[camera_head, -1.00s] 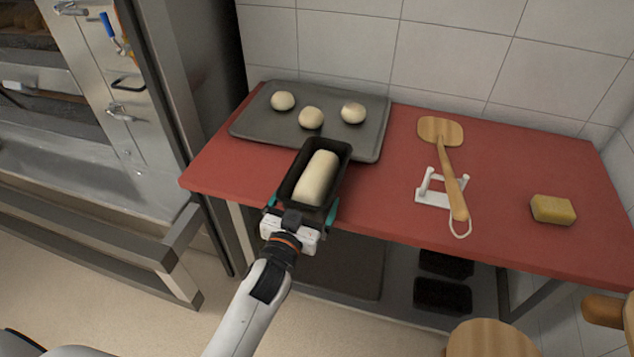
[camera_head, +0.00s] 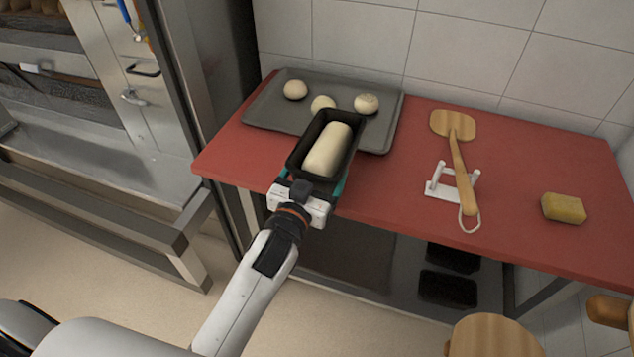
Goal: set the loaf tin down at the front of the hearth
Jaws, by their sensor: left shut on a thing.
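The dark loaf tin (camera_head: 297,162), with a pale dough loaf (camera_head: 328,150) in it, is at the front left of the red table. My left gripper (camera_head: 312,186) is shut on the tin's near end. The tin appears lifted above the table and overlaps the tray's front edge in the picture. The oven stands at the left; part of an oven deck (camera_head: 40,92) shows through its front, and its hearth is only partly in view. My right gripper is not in view.
A baking tray (camera_head: 270,116) with 3 dough balls lies behind the tin on the red table (camera_head: 400,195). A wooden peel (camera_head: 460,165) rests on a white stand (camera_head: 440,192), with a yellow sponge (camera_head: 564,208) to its right. Dark tins (camera_head: 447,288) sit on the shelf below.

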